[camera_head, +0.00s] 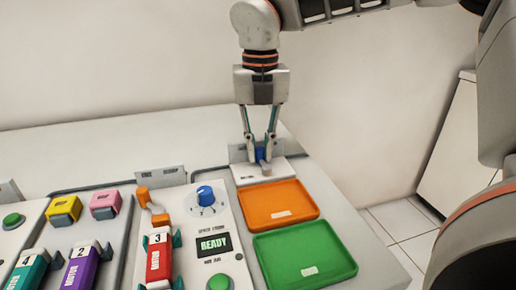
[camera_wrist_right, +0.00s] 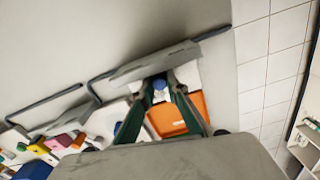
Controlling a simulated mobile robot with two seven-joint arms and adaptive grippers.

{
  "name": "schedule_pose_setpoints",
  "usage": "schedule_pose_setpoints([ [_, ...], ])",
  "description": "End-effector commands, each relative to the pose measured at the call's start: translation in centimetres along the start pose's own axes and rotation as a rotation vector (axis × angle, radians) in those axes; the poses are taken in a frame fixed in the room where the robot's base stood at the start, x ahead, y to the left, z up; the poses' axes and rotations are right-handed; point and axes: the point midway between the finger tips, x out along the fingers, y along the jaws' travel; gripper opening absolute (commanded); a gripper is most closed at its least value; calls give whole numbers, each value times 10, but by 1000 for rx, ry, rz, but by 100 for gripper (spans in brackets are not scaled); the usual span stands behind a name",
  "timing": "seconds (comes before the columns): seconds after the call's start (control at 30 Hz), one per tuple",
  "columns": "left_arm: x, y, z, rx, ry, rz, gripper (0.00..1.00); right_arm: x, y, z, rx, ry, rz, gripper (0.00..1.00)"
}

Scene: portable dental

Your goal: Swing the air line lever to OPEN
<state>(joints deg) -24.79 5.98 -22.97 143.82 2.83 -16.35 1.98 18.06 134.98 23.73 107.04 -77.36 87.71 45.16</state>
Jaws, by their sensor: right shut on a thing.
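My right gripper (camera_head: 260,150) reaches down from above to the small white base plate (camera_head: 278,173) at the back of the bench. Its two fingers are closed on a small blue lever part (camera_head: 260,155), mostly hidden between the fingertips. A pale knob-like piece (camera_head: 266,168) shows just in front of it. In the right wrist view the blue part (camera_wrist_right: 158,84) lies between the green-sided fingers of the gripper (camera_wrist_right: 158,86). The OPEN marking cannot be read, so I cannot tell the lever's setting. My left gripper is not in view.
An orange tray (camera_head: 300,196) and a green tray (camera_head: 345,262) lie in front of the base plate. To the left are a panel with a blue dial (camera_head: 205,194) and READY display (camera_head: 213,244), an orange jointed piece (camera_head: 143,196), and several coloured motor blocks. A wall stands behind.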

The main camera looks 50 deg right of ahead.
Motion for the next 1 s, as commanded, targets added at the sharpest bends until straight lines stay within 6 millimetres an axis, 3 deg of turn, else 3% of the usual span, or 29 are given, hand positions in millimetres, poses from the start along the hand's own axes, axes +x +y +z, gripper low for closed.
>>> schedule_pose_setpoints([
  [0.33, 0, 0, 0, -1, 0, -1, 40, 2, 0, 0, 2, 3, -2, 0],
  [0.37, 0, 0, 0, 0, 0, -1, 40, 2, 0, 0, 2, 3, -2, 16],
  [0.4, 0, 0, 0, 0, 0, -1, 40, 2, 0, 0, 2, 3, -2, 27],
  [0.43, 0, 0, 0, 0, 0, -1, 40, 2, 0, 0, 2, 3, -2, 31],
  [0.8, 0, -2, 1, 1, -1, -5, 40, -2, 0, 0, 2, 0, 0, 31],
  [1.0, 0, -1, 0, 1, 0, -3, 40, -26, 0, 1, 2, -3, 1, 31],
])
